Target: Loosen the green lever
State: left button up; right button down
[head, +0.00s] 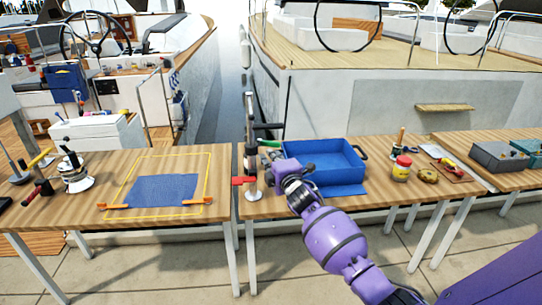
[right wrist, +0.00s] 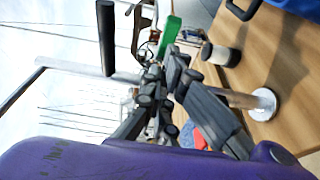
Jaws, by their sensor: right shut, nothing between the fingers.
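The green lever (head: 269,143) sticks out beside an upright metal post (head: 251,170) on the table's edge. It also shows in the right wrist view (right wrist: 168,37), just beyond my fingertips. My right gripper (head: 277,156) is close by the lever, slightly to its lower right in the head view. In the right wrist view its black fingers (right wrist: 163,76) are closed together with nothing between them. A small gap seems to separate them from the lever, though contact is hard to judge. My left gripper is not in view.
A red lever (head: 243,181) is lower on the post, and a black handle (right wrist: 106,38) is higher up. A blue toolbox (head: 335,172) stands right of the post. A blue cloth (head: 163,190) lies on the left table.

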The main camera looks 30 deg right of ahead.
jog(key=s, duration=1.1)
jog(key=s+a+f+m+g+y+p, duration=0.1)
jog(key=s+a+f+m+g, duration=0.1)
jog(key=s+a+f+m, duration=0.55)
jog(key=s+a+f+m+g+y, duration=0.1)
jog(key=s+a+f+m+g, duration=0.3)
jog(key=s+f, duration=0.6)
pick_arm(q)
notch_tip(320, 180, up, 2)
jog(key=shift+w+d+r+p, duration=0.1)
jog(key=shift+p, duration=0.55)
pick_arm(e)
jog(key=s+a+f+m+g, duration=0.1)
jog(key=s+a+f, duration=0.2)
jog(key=s, duration=0.5)
jog(key=s+a+f+m+g, duration=0.1)
jog(key=s+a+f+m, duration=0.1)
jog(key=s+f, duration=0.4)
jog(key=s+a+f+m+g+y, duration=0.1)
jog(key=s+a+f, duration=0.4)
jog(key=s, duration=0.7)
jog(key=shift+f, duration=0.15)
